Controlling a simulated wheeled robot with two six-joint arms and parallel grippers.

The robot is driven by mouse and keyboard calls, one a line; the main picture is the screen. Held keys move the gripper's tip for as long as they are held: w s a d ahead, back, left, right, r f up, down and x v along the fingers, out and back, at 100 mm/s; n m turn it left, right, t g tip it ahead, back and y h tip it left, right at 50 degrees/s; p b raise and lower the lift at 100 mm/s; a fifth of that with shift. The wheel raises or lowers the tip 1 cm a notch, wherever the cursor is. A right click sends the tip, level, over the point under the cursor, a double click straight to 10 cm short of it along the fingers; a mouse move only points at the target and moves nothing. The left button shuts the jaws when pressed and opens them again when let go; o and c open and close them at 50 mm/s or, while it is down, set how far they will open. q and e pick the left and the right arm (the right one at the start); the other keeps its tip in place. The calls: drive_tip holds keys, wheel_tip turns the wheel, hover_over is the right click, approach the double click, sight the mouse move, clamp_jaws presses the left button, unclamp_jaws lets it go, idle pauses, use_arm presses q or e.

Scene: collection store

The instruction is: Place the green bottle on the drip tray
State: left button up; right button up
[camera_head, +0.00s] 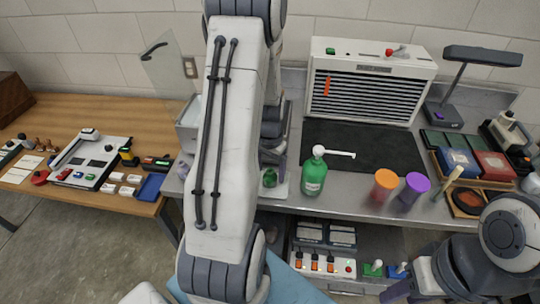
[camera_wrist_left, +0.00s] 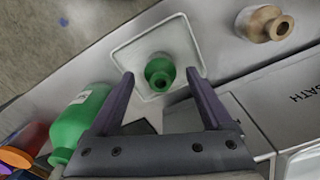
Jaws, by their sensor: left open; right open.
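A small green bottle (camera_wrist_left: 159,73) stands upright inside the rim of the white square drip tray (camera_wrist_left: 126,56), seen from above in the left wrist view. In the head view the bottle (camera_head: 270,178) and tray (camera_head: 283,187) show at the bench's front edge, partly hidden by my left arm. My left gripper (camera_wrist_left: 160,76) is open, its purple fingers spread on either side of the bottle with gaps to it. In the head view this gripper (camera_head: 278,160) is mostly hidden behind the arm. My right gripper (camera_head: 398,291) is low at the bottom right, partly seen, away from the bottle.
A larger green pump bottle (camera_head: 314,173) stands just right of the tray. Orange (camera_head: 384,185) and purple (camera_head: 413,188) cups stand further right. A tan bottle (camera_wrist_left: 262,24) stands beside the tray in the left wrist view. A dark mat (camera_head: 365,146) lies clear behind.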

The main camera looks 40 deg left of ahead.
sight(270, 171)
use_arm(q)
wheel_tip(270, 171, up, 9)
drive_tip(key=shift+r+b, duration=0.1)
drive_tip(key=shift+b, duration=0.35)
drive_tip(key=s+d+r+m, duration=0.2)
drive_tip(key=d, duration=0.8)
drive_tip(key=s+d+r+m, duration=0.1)
drive_tip(key=d+r+m, duration=0.15)
drive_tip(key=d, duration=0.85)
drive_tip(key=s+d+r+m+h, duration=0.1)
drive_tip(key=s+d+m, duration=0.3)
drive_tip(key=s+d, duration=0.5)
drive_tip(key=s, duration=0.4)
drive_tip(key=shift+s+d, duration=0.2)
drive_tip(key=shift+d, duration=0.15)
drive_tip(key=shift+r+m, duration=0.1)
drive_tip(key=shift+m, duration=0.15)
